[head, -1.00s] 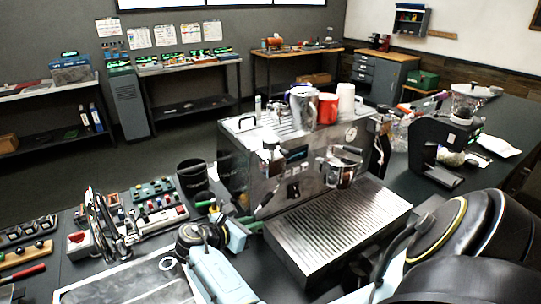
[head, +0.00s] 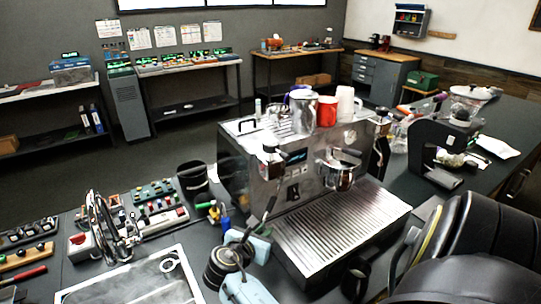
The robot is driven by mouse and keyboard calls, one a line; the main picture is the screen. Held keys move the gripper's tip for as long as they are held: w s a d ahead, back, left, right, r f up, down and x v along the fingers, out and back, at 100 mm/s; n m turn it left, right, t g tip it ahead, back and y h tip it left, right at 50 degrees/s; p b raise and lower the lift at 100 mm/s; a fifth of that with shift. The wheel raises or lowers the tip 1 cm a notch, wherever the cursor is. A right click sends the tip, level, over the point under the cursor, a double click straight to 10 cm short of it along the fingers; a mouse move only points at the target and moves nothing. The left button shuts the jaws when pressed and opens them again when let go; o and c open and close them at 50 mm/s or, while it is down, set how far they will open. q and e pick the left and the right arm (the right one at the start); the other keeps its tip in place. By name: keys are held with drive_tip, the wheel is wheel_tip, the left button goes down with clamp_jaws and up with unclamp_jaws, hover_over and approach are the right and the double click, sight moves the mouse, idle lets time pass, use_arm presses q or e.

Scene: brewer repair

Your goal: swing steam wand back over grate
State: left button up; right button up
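The steel espresso machine (head: 300,165) stands at the middle of the bench, with its slatted drip grate (head: 340,228) in front. The steam wand (head: 269,208) is a thin dark rod at the machine's left front, to the left of the grate and tilted down toward the bench. My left gripper (head: 257,240) is beside the wand's lower part, left of the grate. Its fingers are small and partly hidden, so I cannot tell whether it touches the wand. My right gripper (head: 358,280) is dark and low at the grate's front right corner; its finger opening is not clear.
A portafilter (head: 337,175) hangs over the grate. Cups and a steel pitcher (head: 303,107) stand on top of the machine. A grinder (head: 440,145) is to the right. A black cup (head: 192,178), a control panel (head: 155,205) and a sink tray (head: 135,280) lie to the left.

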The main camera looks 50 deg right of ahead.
drive_tip(key=shift+s+d+n+t+y, duration=0.8)
drive_tip(key=shift+s+n+t+y, duration=0.25)
drive_tip(key=shift+n+t, duration=0.35)
drive_tip(key=shift+s+d+n+t+y, duration=0.85)
drive_tip(key=shift+s+n+t, duration=0.35)
drive_tip(key=shift+n, duration=0.25)
drive_tip(key=shift+s+d+n+t+y, duration=0.75)
drive_tip(key=shift+s+n+t+y, duration=0.25)
drive_tip(key=shift+n+t, duration=0.45)
drive_tip(key=shift+s+d+n+t+y, duration=0.4)
drive_tip(key=shift+d+n+y, duration=0.35)
drive_tip(key=shift+y, duration=0.2)
drive_tip(key=shift+s+d+n+t+y, duration=0.25)
drive_tip(key=shift+d+n+t+y, duration=0.1)
drive_tip(key=shift+d+n+y, duration=0.5)
drive_tip(key=shift+a, duration=0.2)
drive_tip(key=o, duration=0.5)
drive_tip(key=shift+v, duration=4.05)
